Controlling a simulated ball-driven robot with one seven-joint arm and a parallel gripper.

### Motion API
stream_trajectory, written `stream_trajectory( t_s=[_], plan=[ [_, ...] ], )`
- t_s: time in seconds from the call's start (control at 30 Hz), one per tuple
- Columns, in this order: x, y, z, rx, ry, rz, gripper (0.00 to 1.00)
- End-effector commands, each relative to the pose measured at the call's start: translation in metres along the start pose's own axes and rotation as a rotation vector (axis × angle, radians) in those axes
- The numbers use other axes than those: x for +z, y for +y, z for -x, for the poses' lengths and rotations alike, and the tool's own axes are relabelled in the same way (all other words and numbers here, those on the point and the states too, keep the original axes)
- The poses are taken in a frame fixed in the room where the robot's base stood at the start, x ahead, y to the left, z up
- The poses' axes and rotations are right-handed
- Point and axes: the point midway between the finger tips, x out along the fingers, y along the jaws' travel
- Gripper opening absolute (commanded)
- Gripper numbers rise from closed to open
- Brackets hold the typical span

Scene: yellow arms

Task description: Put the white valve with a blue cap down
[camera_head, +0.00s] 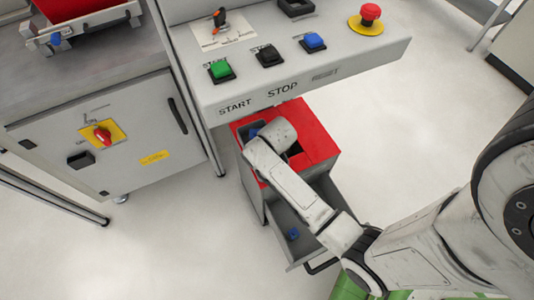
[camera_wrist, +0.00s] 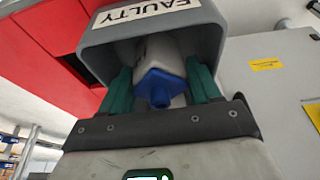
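The white valve with a blue cap (camera_wrist: 158,84) is in the wrist view, blue cap towards me, between the two green fingers of my gripper (camera_wrist: 159,82). The fingers sit close against both sides of it, and the gripper looks shut on it. The valve and fingertips are at the mouth of a grey bin (camera_wrist: 97,38) labelled FAULTY. The inside of the bin is dark, so I cannot tell whether the valve touches it. In the head view my wrist hides the gripper and the valve.
The red-topped cabinet (camera_head: 318,143) stands under my wrist. Its lower drawer (camera_head: 277,212) is out and holds a small blue item (camera_head: 292,233). A control panel (camera_head: 345,65) with buttons overhangs it behind. A grey cabinet (camera_head: 125,125) stands left. The floor at right is clear.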

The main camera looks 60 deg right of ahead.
Motion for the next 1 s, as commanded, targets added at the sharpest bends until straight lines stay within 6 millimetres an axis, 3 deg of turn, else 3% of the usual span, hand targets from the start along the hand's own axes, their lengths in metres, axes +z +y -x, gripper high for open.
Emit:
stream_trajectory(
  t_s=[0.37,0.47,0.67,1.0],
  plan=[
    [-0.001,0.000,0.004,0.000,0.000,0.000,0.70],
    [-0.002,0.000,0.014,-0.001,0.002,0.000,0.70],
    [-0.002,-0.001,0.053,-0.001,0.002,0.001,0.70],
    [0.065,0.000,0.072,0.001,-0.004,0.002,0.70]
  ],
)
